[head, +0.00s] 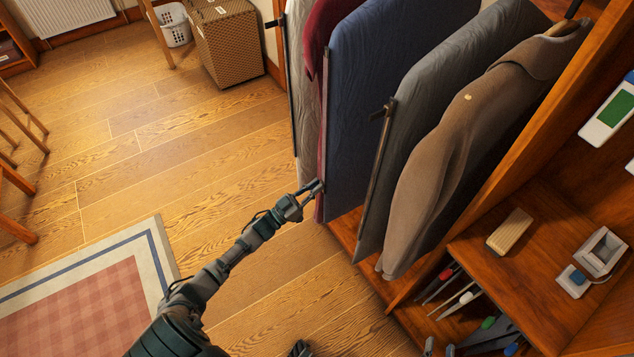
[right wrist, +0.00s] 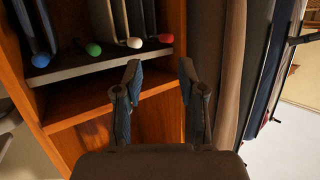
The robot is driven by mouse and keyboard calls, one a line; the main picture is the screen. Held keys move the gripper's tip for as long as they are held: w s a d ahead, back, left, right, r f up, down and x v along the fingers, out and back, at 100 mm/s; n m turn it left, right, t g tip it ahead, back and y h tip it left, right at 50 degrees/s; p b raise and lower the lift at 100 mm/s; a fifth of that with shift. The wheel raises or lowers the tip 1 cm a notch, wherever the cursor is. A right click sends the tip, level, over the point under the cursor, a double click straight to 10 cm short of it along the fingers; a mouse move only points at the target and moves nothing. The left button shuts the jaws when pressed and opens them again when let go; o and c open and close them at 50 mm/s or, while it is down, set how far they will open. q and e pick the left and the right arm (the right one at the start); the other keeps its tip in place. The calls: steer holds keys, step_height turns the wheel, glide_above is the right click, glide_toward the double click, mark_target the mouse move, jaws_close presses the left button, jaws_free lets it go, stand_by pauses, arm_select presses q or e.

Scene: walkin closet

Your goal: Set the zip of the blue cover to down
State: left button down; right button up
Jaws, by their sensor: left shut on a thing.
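The blue cover (head: 372,95) hangs among other garments on the right of the head view, its narrow front edge carrying a dark zip strip (head: 325,115). My left gripper (head: 314,188) is at the low part of that edge. It is shut on what looks like the zip pull, which the fingers mostly hide. No pull shows higher up on the blue cover's strip. My right gripper (right wrist: 160,72) is open and empty in the right wrist view, in front of the wooden shelf unit.
A grey cover (head: 440,90) with its own pull (head: 385,108) and a brown coat (head: 470,130) hang to the right. A maroon garment (head: 322,35) and a pale cover (head: 303,110) hang to the left. A wooden shelf (head: 540,270) stands at right.

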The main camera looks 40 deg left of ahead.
arm_select(q)
steer(key=shift+f, duration=0.3)
arm_select(e)
steer(key=shift+w+a+r+t, duration=0.1)
steer(key=shift+w+r+t, duration=0.15)
steer(key=shift+r+t, duration=0.25)
arm_select(q)
steer(key=c, duration=1.3)
jaws_free()
steer(key=shift+c, duration=0.2)
steer(key=shift+s+f, duration=0.15)
steer(key=shift+s, duration=0.1)
steer(key=v, duration=1.1)
steer(key=shift+a+f, duration=0.2)
steer(key=shift+s, duration=0.1)
